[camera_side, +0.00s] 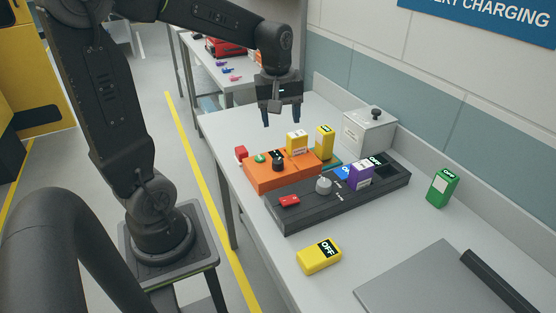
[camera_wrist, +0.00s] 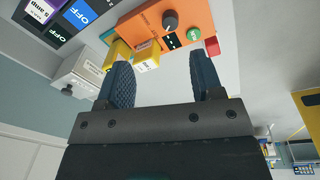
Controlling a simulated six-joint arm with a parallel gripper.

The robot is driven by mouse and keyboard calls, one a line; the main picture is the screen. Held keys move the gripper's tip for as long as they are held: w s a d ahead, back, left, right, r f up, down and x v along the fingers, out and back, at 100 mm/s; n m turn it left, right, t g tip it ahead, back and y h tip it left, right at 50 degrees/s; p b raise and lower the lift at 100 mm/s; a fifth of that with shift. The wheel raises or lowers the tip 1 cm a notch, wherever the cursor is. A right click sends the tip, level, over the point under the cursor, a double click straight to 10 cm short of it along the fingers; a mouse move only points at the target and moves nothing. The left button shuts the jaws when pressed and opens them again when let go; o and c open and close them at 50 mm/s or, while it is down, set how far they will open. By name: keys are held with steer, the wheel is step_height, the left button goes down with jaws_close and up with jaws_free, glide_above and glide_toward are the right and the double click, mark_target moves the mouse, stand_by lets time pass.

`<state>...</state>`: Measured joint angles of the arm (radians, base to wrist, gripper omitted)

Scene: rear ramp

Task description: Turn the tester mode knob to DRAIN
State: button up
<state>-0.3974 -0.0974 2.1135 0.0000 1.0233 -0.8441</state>
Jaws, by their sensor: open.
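An orange unit (camera_side: 268,180) sits on the bench with a dark round knob (camera_side: 278,161) and a green button (camera_side: 260,158) on top. The knob (camera_wrist: 170,20) and the orange top (camera_wrist: 140,24) also show in the wrist view. The knob's mode lettering is too small to read. A dark grey panel (camera_side: 300,222) in front carries a light grey knob (camera_side: 323,184) and a red switch (camera_side: 289,201). No label shows which unit is the tester. My gripper (camera_side: 280,121) is open and empty, above and behind the orange unit, fingers pointing down, touching nothing.
Yellow batteries (camera_side: 297,143) (camera_side: 324,140) stand behind the orange unit's knob. A purple battery (camera_side: 360,175) stands on the dark panel. A metal box (camera_side: 369,132) is behind.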

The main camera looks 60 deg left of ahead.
mark_target(278, 160)
steer(key=a+f+n, duration=0.1)
steer(key=f, duration=0.4)
steer(key=w+a+f+n, duration=0.1)
steer(key=a+f, duration=0.1)
steer(key=f, duration=0.4)
steer(key=a+f+n+g, duration=0.1)
steer(key=f, duration=0.4)
steer(key=shift+w+a+f+n, duration=0.25)
steer(key=shift+n, duration=0.15)
steer(key=c, duration=0.9)
